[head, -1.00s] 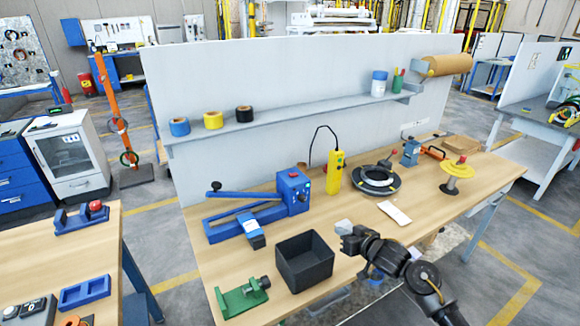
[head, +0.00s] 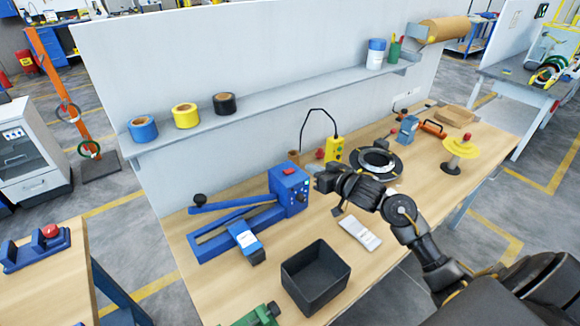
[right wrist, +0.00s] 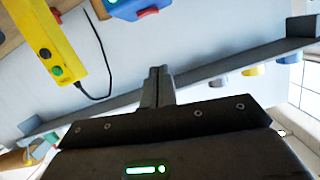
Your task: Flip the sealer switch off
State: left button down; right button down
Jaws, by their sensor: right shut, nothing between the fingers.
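The blue sealer (head: 289,190) stands on the wooden bench, its long arm reaching left. A red part shows on top of its box in the head view. In the right wrist view the blue box (right wrist: 125,9) is cut off by the top edge, with a red part (right wrist: 148,12) and a green light on it. I cannot tell the switch's position. My right gripper (head: 320,178) is close to the right side of the sealer box; contact cannot be told. Its fingers (right wrist: 158,80) are together and empty. My left gripper is out of view.
A yellow pendant control (head: 333,149) with a black cable stands behind the gripper. A black ring (head: 375,162) lies to the right. A black bin (head: 316,276) and a white slip (head: 360,233) are in front. A shelf (head: 260,107) with tape rolls runs along the panel.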

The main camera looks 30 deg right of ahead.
jog(key=p, duration=0.3)
send_over(292, 177)
notch_tip(292, 177, down, 2)
jog(key=shift+w+d+f, duration=0.1)
jog(key=shift+d, duration=0.05)
notch_tip(292, 177, down, 3)
jog(key=shift+r+p, duration=0.15)
jog(key=shift+p, duration=0.45)
jog(key=shift+s+a+f, duration=0.2)
jog(key=shift+f, duration=0.6)
